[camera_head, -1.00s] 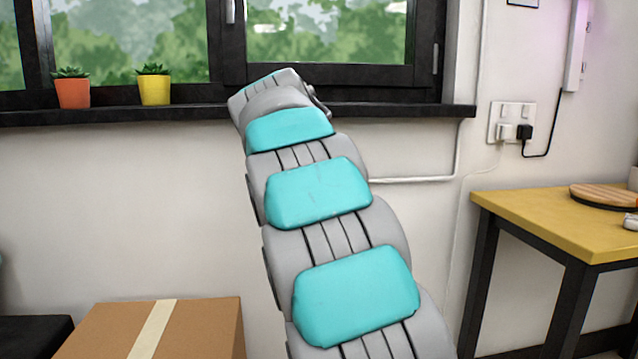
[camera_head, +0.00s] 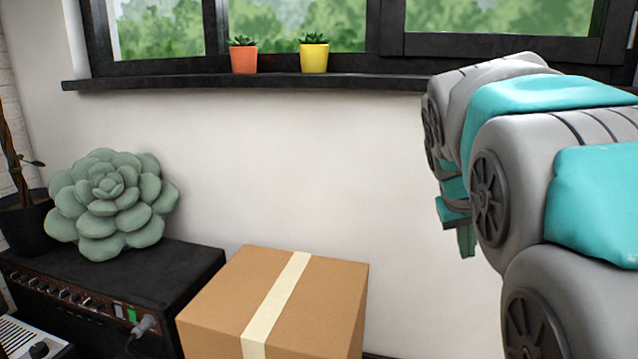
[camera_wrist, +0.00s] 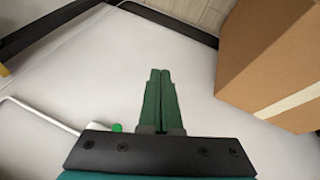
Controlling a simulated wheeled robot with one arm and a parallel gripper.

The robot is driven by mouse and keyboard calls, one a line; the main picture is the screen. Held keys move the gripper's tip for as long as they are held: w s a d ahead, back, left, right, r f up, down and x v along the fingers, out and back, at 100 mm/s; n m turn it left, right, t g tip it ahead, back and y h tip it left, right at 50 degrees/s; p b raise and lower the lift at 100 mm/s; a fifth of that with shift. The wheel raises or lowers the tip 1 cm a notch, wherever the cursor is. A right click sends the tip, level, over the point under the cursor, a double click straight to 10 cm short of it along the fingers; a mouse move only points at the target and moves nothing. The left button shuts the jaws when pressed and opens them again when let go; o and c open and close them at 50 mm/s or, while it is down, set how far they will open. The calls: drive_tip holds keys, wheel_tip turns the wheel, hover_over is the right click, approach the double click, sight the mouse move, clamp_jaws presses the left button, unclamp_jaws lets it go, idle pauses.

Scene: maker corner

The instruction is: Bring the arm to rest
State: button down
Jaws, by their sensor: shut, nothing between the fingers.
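My arm reaches in from the right edge of the head view, in front of the window and wall. My gripper (camera_head: 466,243) hangs below the end of the arm, partly hidden by the wrist, with its fingers pointing down. In the wrist view my gripper (camera_wrist: 160,75) shows two dark green fingers pressed together, with nothing between them. The fingers appear clear of the wall and the box.
A taped cardboard box (camera_head: 215,300) stands below, left of my arm. A green succulent-shaped object (camera_head: 110,205) sits on a black amplifier (camera_head: 185,270). Two potted plants, orange (camera_head: 244,60) and yellow (camera_head: 314,58), stand on the window sill (camera_head: 370,84). Bare wall lies between.

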drive_tip(key=s+a+f+g+y, duration=0.1)
drive_tip(key=s+a+f+g, duration=0.1)
drive_tip(key=s+f, duration=0.4)
drive_tip(key=s+a+f+g+y+p, duration=0.1)
drive_tip(key=s+a+f, duration=0.4)
drive_tip(key=s, duration=0.9)
drive_tip(key=s+a+f+g+y, duration=0.2)
drive_tip(key=s+a+f, duration=0.1)
drive_tip(key=s+f, duration=0.5)
drive_tip(key=shift+s+a+f+n+g+p, duration=0.15)
drive_tip(key=shift+s+a+n+g+p, duration=0.2)
drive_tip(key=shift+s, duration=0.65)
